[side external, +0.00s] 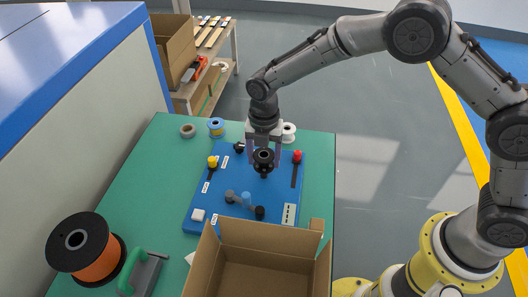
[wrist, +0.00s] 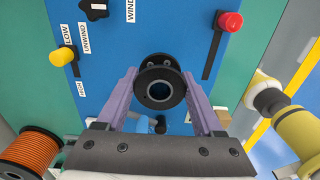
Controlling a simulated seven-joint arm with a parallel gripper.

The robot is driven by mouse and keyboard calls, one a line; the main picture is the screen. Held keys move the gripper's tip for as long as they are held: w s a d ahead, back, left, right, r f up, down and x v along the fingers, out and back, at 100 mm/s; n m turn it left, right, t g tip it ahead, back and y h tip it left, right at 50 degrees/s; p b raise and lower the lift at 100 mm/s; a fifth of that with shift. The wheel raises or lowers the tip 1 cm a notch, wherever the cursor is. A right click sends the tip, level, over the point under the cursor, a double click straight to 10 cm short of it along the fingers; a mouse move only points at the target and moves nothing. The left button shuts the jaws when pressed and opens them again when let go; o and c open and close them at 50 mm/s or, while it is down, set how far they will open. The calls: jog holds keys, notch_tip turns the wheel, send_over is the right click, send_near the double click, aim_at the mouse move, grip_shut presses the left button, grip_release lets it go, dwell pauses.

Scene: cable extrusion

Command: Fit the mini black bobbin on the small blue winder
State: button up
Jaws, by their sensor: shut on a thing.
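My gripper (side external: 265,150) has purple fingers closed on the sides of the mini black bobbin (side external: 263,159), a small spool with a central hole. It holds the bobbin above the upper right part of the blue board (side external: 226,180). In the wrist view the bobbin (wrist: 159,72) sits between the fingertips (wrist: 159,84), its hole facing the camera. The small blue winder (side external: 247,198), a light blue peg, stands on the lower middle of the board, apart from the bobbin. In the wrist view the winder (wrist: 142,124) is partly hidden behind the bobbin and gripper.
A grey peg (side external: 230,196) and a black knob (side external: 260,212) stand close to the winder. Yellow (side external: 212,162) and red (side external: 297,156) knobs rise from the board. An open cardboard box (side external: 262,260) borders its front. An orange spool (side external: 90,250) stands left.

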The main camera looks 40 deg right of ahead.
aim_at(264, 168)
jog(key=shift+f, duration=1.9)
jog(key=shift+f, duration=0.15)
jog(key=o, duration=1.4)
jog(key=shift+r, duration=3.55)
